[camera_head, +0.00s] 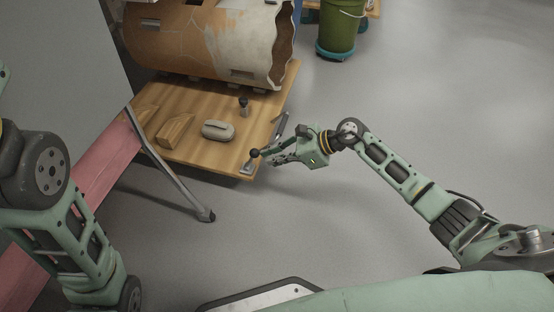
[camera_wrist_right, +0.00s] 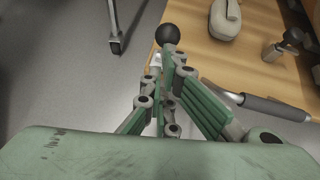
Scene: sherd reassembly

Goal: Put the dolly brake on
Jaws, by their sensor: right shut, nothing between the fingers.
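The wooden dolly (camera_head: 205,145) stands on the grey floor with a large brown and white vessel (camera_head: 205,40) lying on it. A lever with a black ball knob (camera_head: 254,153) is at the dolly's near right corner, above a small metal plate. In the right wrist view the ball knob (camera_wrist_right: 168,35) is just beyond my fingertips. I cannot tell whether it touches them, nor how the brake is set. My right gripper (camera_head: 267,156) is shut and empty beside the knob; it also shows in the right wrist view (camera_wrist_right: 170,62). My left arm shows, but its gripper is out of view.
A second black-knobbed post (camera_head: 243,102), a grey rounded block (camera_head: 218,130) and wooden wedges (camera_head: 175,131) are on the dolly. A grey-gripped bar (camera_head: 281,126) runs along its right edge. A metal leg (camera_head: 180,180) stands left. A green bucket (camera_head: 341,28) is behind. Floor at right is clear.

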